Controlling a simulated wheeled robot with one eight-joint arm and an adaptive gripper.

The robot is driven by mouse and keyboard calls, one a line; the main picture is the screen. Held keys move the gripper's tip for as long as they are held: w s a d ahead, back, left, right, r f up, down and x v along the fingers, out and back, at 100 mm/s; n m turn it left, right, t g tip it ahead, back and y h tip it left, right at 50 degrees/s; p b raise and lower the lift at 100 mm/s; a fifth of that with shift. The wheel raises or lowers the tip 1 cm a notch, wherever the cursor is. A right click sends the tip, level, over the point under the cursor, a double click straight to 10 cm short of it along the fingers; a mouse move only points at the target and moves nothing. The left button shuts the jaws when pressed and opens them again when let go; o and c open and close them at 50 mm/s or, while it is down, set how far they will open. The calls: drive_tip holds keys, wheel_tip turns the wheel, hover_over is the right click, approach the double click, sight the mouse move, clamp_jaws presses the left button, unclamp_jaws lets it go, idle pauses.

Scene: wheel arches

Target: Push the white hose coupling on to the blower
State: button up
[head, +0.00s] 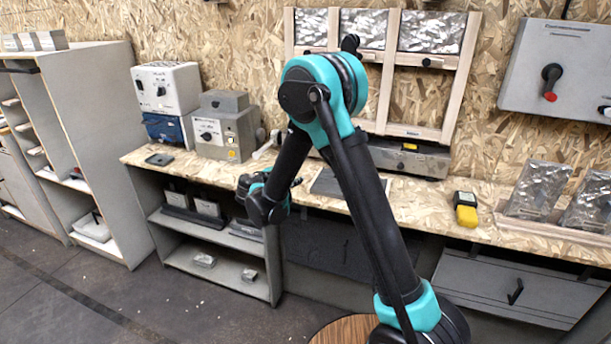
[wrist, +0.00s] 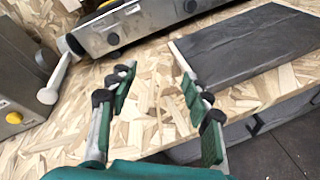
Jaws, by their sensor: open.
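A white, tube-like piece with a flared end, which looks like the hose coupling (wrist: 55,78), is at the left of the wrist view. Its far end is by a dark ring on the end of a long grey metal unit (wrist: 150,22), possibly the blower. I cannot tell whether they touch. In the head view the white piece (head: 264,149) shows small beside the grey box, and the long unit (head: 408,158) is partly behind my arm. My gripper (wrist: 152,62) is open and empty above the bench, to the right of the white piece. Its fingers are mostly hidden in the head view.
A grey box with a yellow button (head: 226,135) stands left on the wooden bench (head: 420,195). A dark flat sheet (wrist: 250,45) lies right of my gripper. A yellow handheld device (head: 466,209) and metal-faced panels (head: 538,190) are farther right. Bare bench lies below my fingers.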

drive_tip(key=shift+s+d+m+g, duration=0.15)
drive_tip(key=shift+d+m+g, duration=0.05)
drive_tip(key=shift+d, duration=0.6)
drive_tip(key=shift+s+d+m+g, duration=0.15)
drive_tip(key=shift+d+m+g, duration=0.05)
drive_tip(key=shift+d, duration=0.6)
